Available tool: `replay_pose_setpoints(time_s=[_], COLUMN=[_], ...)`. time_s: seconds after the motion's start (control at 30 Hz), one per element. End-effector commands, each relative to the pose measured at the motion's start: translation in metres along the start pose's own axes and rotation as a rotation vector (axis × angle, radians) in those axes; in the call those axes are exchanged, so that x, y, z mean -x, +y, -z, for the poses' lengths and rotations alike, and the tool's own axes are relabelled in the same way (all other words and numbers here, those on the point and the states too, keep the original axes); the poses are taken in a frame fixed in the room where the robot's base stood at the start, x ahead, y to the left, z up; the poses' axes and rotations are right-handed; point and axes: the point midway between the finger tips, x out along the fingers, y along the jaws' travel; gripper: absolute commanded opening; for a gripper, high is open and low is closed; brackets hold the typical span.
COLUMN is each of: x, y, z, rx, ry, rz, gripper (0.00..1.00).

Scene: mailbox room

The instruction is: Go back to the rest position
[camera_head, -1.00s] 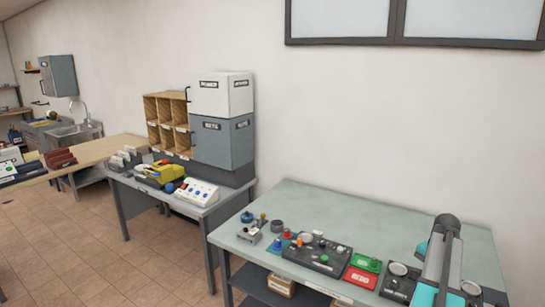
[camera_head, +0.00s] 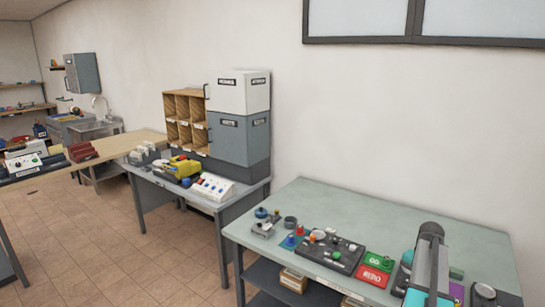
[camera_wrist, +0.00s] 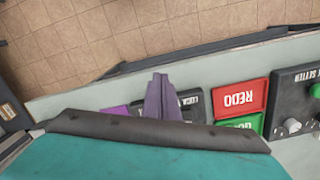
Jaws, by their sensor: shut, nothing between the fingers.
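My gripper (camera_wrist: 158,95) shows in the wrist view as two dark fingers pressed together, shut and empty, above the front edge of the workbench (camera_head: 330,205). In the head view my arm stands at the bench's right part, and the fingers are hidden there. Below and beside the fingers in the wrist view lie a red REDO tray (camera_wrist: 240,97) and a partly covered green tray (camera_wrist: 240,122). In the head view the red tray (camera_head: 374,272) and green tray (camera_head: 379,259) lie left of my arm.
A dark panel with knobs (camera_head: 333,252) sits left of the trays. Small coloured pieces stand near the bench's left end. A second table with a white button box (camera_head: 213,187), pigeonholes (camera_head: 186,119) and cabinets (camera_head: 238,115) stands further left. Tiled floor (camera_head: 110,225) is open at left.

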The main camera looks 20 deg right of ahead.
Motion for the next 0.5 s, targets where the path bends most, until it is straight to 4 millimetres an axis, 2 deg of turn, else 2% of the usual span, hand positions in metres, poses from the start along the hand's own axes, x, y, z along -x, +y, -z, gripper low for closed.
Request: replay_pose_setpoints(time_s=[0.2,0.5], x=[-0.059,-0.144], y=[-0.05,-0.096], z=[-0.056,-0.154], rx=[0.108,0.263], ry=[-0.063,-0.149], rz=[-0.043,-0.12], gripper=[0.0,0.0])
